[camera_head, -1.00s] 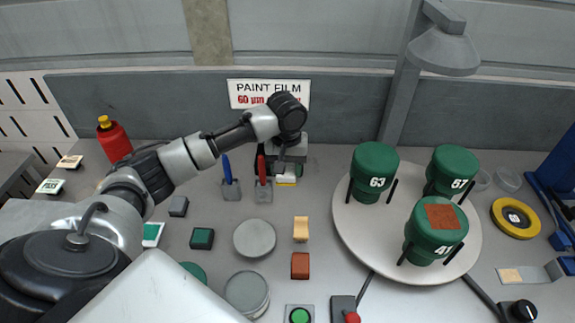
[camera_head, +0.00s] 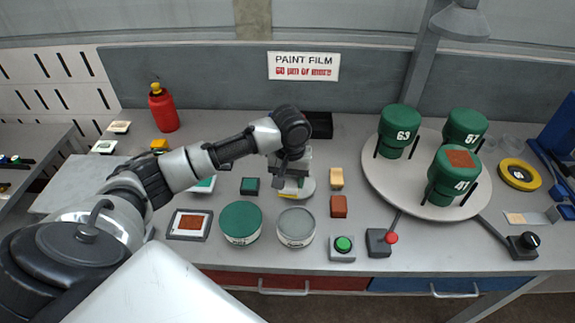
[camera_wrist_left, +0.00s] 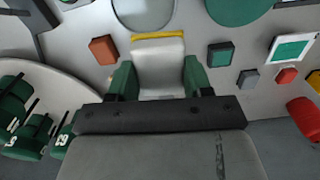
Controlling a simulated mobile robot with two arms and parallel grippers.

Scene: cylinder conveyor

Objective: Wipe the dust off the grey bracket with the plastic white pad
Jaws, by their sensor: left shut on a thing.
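My left gripper (camera_head: 289,180) is shut on a white pad with a yellow edge, low over the middle of the table. In the left wrist view the white pad (camera_wrist_left: 158,65) sits between the two fingers, its yellow strip at the far end. A grey metal piece with a tan patch, seemingly the grey bracket (camera_head: 541,217), lies at the table's right side, well away from the gripper. My right gripper is not in view.
A round white platform (camera_head: 378,180) carries green cylinders at the right. A green tin (camera_head: 241,223) and a grey tin (camera_head: 296,227) stand at the front.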

